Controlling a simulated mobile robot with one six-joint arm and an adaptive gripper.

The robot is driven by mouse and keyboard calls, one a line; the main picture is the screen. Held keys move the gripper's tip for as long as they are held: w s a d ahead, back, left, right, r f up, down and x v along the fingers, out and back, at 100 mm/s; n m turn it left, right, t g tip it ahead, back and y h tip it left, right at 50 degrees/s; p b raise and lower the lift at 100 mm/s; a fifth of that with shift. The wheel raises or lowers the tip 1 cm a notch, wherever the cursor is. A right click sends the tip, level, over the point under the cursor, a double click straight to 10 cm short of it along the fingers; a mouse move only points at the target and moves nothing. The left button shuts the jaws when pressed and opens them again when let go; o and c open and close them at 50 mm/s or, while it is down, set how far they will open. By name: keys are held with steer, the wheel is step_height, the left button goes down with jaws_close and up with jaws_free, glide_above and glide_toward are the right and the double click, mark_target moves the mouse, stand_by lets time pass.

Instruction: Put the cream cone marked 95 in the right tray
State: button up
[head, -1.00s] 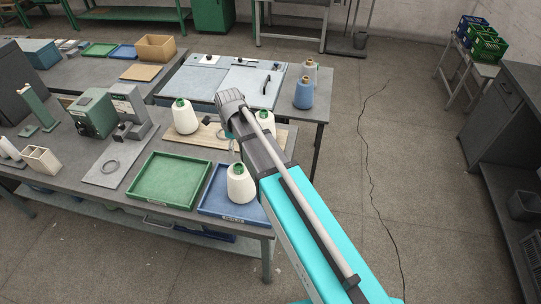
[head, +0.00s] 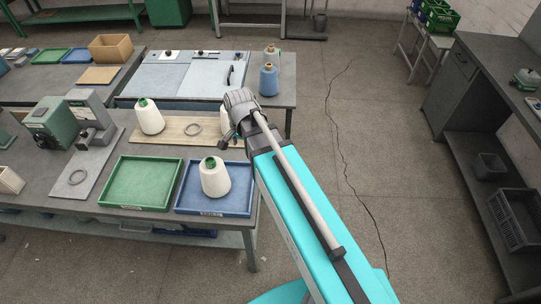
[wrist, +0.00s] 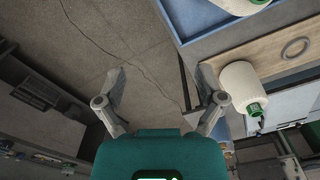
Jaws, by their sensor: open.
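One cream cone (head: 214,178) with a green top stands in the blue right tray (head: 183,203). A second cream cone (head: 149,117) stands at the left of the wooden board. A third (head: 225,120) is at the board's right end, partly hidden by my arm in the head view. It shows in the wrist view (wrist: 238,84), with a green end, just right of my right finger. I cannot read a 95 on any cone. My gripper (wrist: 160,84) is open and empty, with floor seen between its fingers.
The green tray (head: 114,203) is empty beside the blue one. A grey ring (head: 193,129) lies on the wooden board (head: 172,137). Behind, a blue cone (head: 269,80) and a beige cone (head: 271,56) stand on another table. Open floor lies right of the tables.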

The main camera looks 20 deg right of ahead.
steer(key=s+d+n, duration=0.6)
steer(key=d+n, duration=0.1)
steer(key=n, duration=0.2)
steer(key=shift+s, duration=0.25)
steer(key=shift+d+f, duration=0.1)
step_height(320, 180, down, 8)
steer(key=b, duration=0.8)
steer(key=shift+f, duration=0.15)
stand_by(0.7)
